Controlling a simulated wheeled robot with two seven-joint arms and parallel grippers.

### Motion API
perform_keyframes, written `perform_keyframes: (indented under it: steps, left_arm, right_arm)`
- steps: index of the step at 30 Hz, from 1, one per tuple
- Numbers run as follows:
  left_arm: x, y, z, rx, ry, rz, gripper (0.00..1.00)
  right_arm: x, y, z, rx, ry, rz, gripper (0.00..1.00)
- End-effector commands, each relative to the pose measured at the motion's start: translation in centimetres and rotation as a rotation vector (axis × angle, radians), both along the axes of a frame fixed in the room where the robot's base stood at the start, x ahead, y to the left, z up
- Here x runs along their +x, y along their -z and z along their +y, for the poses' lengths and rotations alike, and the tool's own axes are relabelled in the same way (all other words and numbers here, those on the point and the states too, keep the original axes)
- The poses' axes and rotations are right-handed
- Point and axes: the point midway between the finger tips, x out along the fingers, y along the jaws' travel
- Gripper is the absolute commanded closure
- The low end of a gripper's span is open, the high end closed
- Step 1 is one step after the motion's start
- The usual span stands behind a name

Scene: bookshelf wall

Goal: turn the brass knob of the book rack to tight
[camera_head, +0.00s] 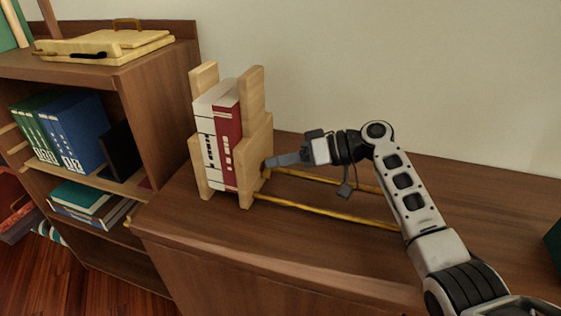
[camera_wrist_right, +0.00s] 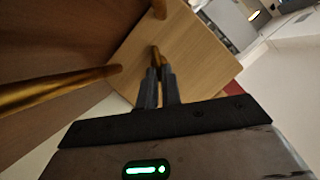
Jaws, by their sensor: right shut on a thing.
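The book rack (camera_head: 254,104) stands on the low wooden cabinet, with pale wooden end pieces and two brass rods (camera_head: 325,212) running out to the right. A white book (camera_head: 207,125) and a red book (camera_head: 226,140) stand upright between its ends. My right gripper (camera_head: 268,163) reaches in from the right to the rack's right end piece. In the right wrist view its fingers (camera_wrist_right: 155,78) are shut on the small brass knob (camera_wrist_right: 155,56) in front of the wooden plate. The knob is mostly hidden by the fingers, and its turn marking cannot be seen. My left gripper is not in view.
The cabinet top (camera_head: 310,240) is clear in front of the rack. A bookshelf (camera_head: 150,100) with binders (camera_head: 75,125) and a yellow case (camera_head: 105,45) on top stands at left. A dark green object (camera_head: 553,243) is at the right edge. The wall is close behind.

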Motion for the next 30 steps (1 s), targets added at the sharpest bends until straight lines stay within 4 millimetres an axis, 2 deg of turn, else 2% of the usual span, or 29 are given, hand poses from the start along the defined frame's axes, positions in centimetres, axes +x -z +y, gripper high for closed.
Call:
perform_keyframes:
  steps: [13, 15, 16, 25, 30]
  left_arm:
    - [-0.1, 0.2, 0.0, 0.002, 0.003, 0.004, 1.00]
    - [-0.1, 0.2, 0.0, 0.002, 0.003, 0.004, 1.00]
    - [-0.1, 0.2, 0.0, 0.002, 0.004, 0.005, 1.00]
    - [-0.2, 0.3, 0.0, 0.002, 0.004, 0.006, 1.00]
    - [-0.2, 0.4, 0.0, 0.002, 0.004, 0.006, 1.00]
  right_arm:
    - [0.1, -0.1, 0.0, 0.006, 0.002, 0.009, 1.00]
    - [0.1, -0.1, 0.0, 0.006, 0.002, 0.009, 0.77]
    - [0.1, -0.1, 0.0, 0.006, 0.002, 0.009, 0.72]
    - [0.0, -0.1, -0.2, 0.004, 0.001, 0.010, 0.72]
    - [-0.1, -0.5, -1.8, 0.004, 0.004, 0.008, 0.72]
